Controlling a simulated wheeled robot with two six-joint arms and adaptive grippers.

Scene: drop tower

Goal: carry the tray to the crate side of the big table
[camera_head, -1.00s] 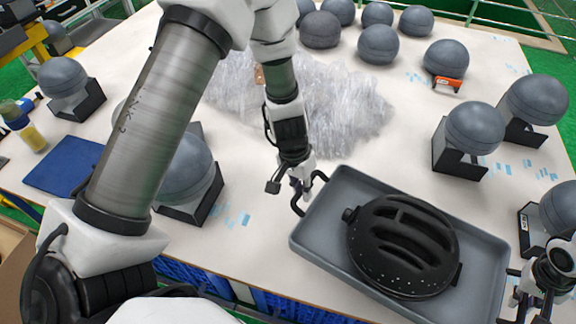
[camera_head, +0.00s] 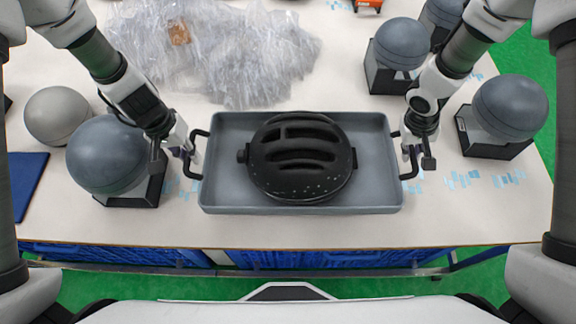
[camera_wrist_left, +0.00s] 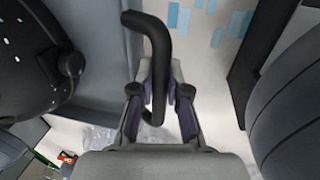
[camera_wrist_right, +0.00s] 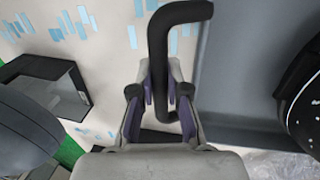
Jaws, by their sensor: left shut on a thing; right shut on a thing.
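The grey tray (camera_head: 378,196) lies lengthwise across the front of the big table (camera_head: 470,225), with a black bar handle at each short end. A black slotted, helmet-like object (camera_head: 302,160) rests in it. My left gripper (camera_head: 190,152) is shut on the left handle, which also shows in the left wrist view (camera_wrist_left: 158,60). My right gripper (camera_head: 411,150) is shut on the right handle, which also shows in the right wrist view (camera_wrist_right: 160,50). I cannot tell if the tray touches the table or is slightly lifted. No crate is clearly recognisable on the table.
Grey spheres in black stands sit left (camera_head: 107,155) and right (camera_head: 508,108) of the tray, close to the grippers. A heap of clear plastic wrap (camera_head: 215,60) lies behind the tray. A blue mat (camera_head: 24,182) is at far left. Blue crates (camera_head: 300,260) show below the front edge.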

